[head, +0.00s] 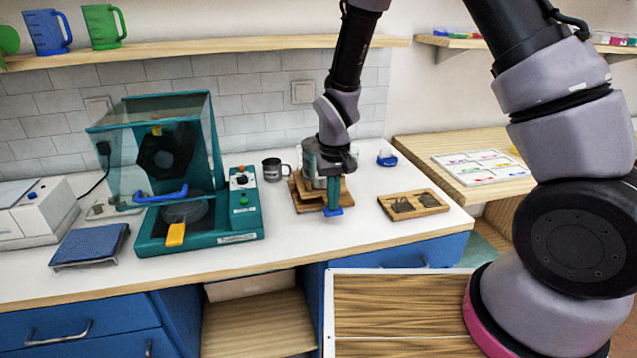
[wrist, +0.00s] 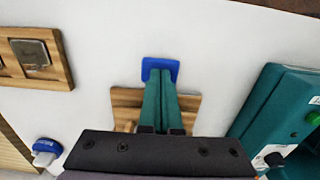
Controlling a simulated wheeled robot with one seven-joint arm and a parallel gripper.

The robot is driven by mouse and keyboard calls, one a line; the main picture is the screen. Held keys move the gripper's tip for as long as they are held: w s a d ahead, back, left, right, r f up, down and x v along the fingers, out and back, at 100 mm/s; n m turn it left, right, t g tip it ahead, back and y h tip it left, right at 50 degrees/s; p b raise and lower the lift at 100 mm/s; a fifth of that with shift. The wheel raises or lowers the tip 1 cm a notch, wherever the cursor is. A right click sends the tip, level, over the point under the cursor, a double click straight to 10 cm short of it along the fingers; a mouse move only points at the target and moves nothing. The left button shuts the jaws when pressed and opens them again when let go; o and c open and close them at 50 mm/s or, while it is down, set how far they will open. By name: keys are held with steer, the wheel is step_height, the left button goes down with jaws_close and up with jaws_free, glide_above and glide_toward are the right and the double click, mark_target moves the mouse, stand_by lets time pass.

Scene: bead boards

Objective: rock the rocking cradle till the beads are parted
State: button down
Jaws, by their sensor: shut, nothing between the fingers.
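The rocking cradle appears to be the wooden piece (head: 304,197) on the white counter, with a blue tab (head: 333,211) at its front. A clear or metallic vessel seems to stand on it, largely behind my gripper. My gripper (head: 333,205) points down in front of the cradle, teal fingers shut with nothing between them. In the wrist view the fingers (wrist: 160,80) end over the blue tab (wrist: 173,67), with the wood (wrist: 188,115) behind them. I cannot tell whether they touch the tab. No beads can be made out.
A teal hooded machine (head: 245,220) stands left of the cradle, with a grey mug (head: 272,169) between and behind. A wooden tray (head: 437,208) with dark square pieces lies to the right. A small blue item (head: 387,159) sits behind it. The counter in front is clear.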

steer(key=shift+f, duration=1.25)
steer(key=shift+r, duration=2.2)
stand_by(1.0)
steer(key=shift+r, duration=0.1)
stand_by(1.6)
